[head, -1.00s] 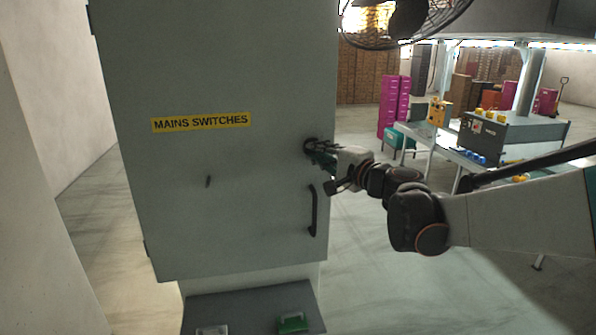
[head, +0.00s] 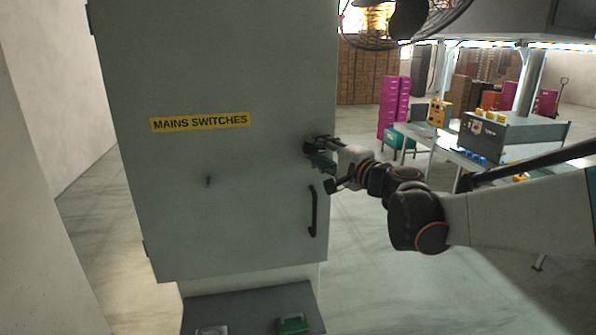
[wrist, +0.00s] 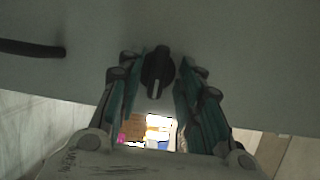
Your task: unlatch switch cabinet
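The grey switch cabinet (head: 220,210) stands with its door closed and a yellow "MAINS SWITCHES" label (head: 200,122). A black latch knob with a pale mark (wrist: 156,72) sits on the door near its right edge. A black bar handle (head: 313,210) is below the knob in the head view; the handle (wrist: 30,47) is at the upper left in the wrist view. My gripper (head: 318,152) is at the knob. In the wrist view its two green-padded fingers (wrist: 160,88) stand apart, one on each side of the knob, with gaps visible. Contact is not clear.
A dark ledge (head: 250,308) with a green item (head: 292,323) is below the cabinet. A fan (head: 405,20) hangs at the top. A workbench (head: 440,145) stands to the right, with open floor between.

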